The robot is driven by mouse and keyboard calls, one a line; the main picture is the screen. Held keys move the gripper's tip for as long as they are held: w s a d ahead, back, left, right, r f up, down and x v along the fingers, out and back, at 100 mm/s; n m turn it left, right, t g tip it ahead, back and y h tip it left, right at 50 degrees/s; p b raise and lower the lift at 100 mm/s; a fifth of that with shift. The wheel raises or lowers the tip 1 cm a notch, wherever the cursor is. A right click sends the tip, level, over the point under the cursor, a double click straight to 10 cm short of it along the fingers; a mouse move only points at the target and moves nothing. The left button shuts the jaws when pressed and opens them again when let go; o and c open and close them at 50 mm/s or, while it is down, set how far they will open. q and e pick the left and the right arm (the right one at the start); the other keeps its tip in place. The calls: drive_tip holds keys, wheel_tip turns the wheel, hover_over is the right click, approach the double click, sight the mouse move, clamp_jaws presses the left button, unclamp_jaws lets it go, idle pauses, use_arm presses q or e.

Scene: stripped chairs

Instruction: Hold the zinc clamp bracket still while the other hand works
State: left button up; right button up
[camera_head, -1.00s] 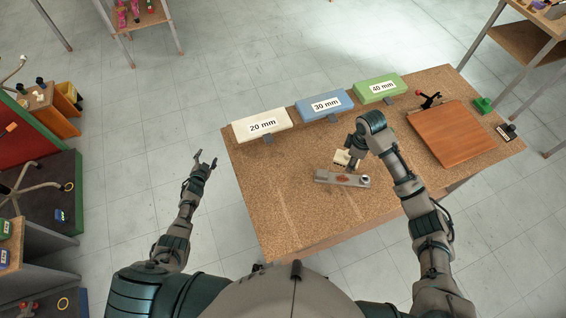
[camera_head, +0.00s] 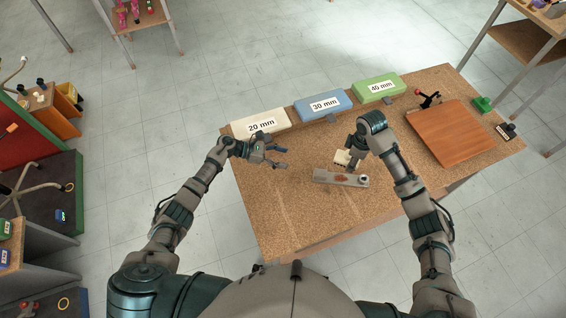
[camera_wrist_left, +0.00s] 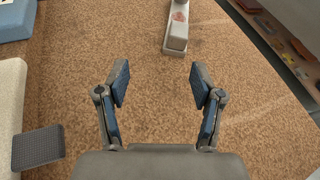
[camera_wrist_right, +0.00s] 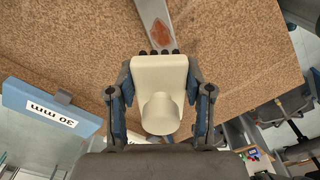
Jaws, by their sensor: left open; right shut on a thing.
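The zinc clamp bracket (camera_head: 326,175) is a grey bar with a reddish-brown patch and a raised round part at its right end. It lies on the brown workbench; its near end shows in the left wrist view (camera_wrist_left: 177,36). My left gripper (camera_head: 281,157) is open and empty above the bench, left of the bracket and apart from it. My right gripper (camera_head: 353,158) is shut on a cream brush-like tool (camera_wrist_right: 160,80) with dark tips. The tips point at the bracket's patch (camera_wrist_right: 163,32); I cannot tell whether they touch it.
A white 20 mm box (camera_head: 272,120), a blue 30 mm box (camera_head: 338,98) and a green 40 mm box (camera_head: 383,84) line the bench's back edge. An orange-brown board (camera_head: 455,135) lies at the right. The bench (camera_head: 290,215) is clear in front.

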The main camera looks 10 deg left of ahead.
sight(314, 173)
use_arm(q)
drive_tip(key=shift+s+d+f+m+g+y, duration=0.15)
drive_tip(key=shift+s+d+f+m+g, duration=0.2)
drive_tip(key=shift+s+d+m, duration=0.2)
drive_tip(key=shift+s+d+f+m+g+y, duration=0.15)
drive_tip(key=shift+s+d+f+m+g, duration=0.05)
drive_tip(key=shift+s+d+m+g, duration=0.3)
drive_tip(key=x, duration=1.1)
drive_tip(key=shift+w, duration=0.25)
drive_tip(key=shift+d+f, duration=0.1)
drive_tip(key=shift+d, duration=0.35)
drive_tip(key=shift+a, duration=0.35)
clamp_jaws()
drive_tip(key=shift+d, duration=0.15)
